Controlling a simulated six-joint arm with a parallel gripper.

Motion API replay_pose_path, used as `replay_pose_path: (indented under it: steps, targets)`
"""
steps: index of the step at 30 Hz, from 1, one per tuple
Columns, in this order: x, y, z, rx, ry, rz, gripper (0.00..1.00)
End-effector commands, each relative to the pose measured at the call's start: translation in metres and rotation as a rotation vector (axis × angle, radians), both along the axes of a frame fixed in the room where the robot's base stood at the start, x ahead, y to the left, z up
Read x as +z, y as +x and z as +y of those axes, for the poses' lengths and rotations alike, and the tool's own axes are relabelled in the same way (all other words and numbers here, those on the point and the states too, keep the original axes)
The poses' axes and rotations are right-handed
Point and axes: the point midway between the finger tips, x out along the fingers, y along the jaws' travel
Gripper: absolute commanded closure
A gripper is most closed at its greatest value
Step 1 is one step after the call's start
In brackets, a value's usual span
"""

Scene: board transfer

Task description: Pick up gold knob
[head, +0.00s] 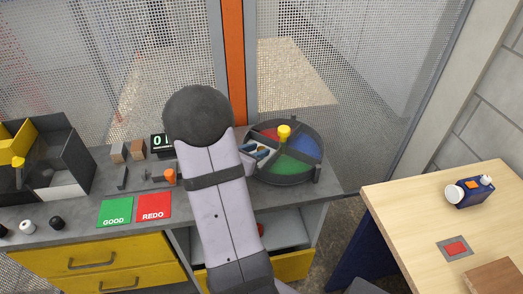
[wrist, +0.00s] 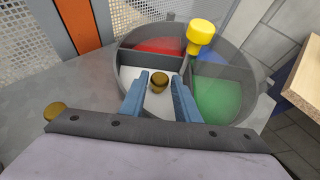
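A gold knob (wrist: 158,84) is in the white compartment (wrist: 128,74) of a round divided tray (wrist: 246,112), seen in the wrist view. My gripper (wrist: 160,77) is open, with its two blue fingers on either side of this knob and a visible gap to each finger. Whether the knob rests on the compartment floor is hard to tell. A second gold knob (wrist: 55,111) shows at the left, outside the tray, partly cut off by my gripper body. In the head view my gripper (head: 258,150) is over the left part of the tray (head: 285,181); the knob there cannot be made out.
A yellow handle (wrist: 201,33) rises from the tray's middle, close to my right finger. Dividers separate red, blue and green compartments. Green GOOD (head: 115,211) and red REDO (head: 154,206) pads lie left on the counter. A wooden table (head: 407,203) stands at right.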

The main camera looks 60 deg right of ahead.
Motion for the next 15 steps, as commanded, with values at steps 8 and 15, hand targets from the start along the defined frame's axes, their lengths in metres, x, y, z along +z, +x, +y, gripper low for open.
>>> replay_pose_path:
  steps: [8,15]
  targets:
    - [-0.014,0.0,-0.024,-0.001,0.0,0.0,0.71]
    - [-0.016,0.0,-0.027,0.0,0.0,-0.001,0.71]
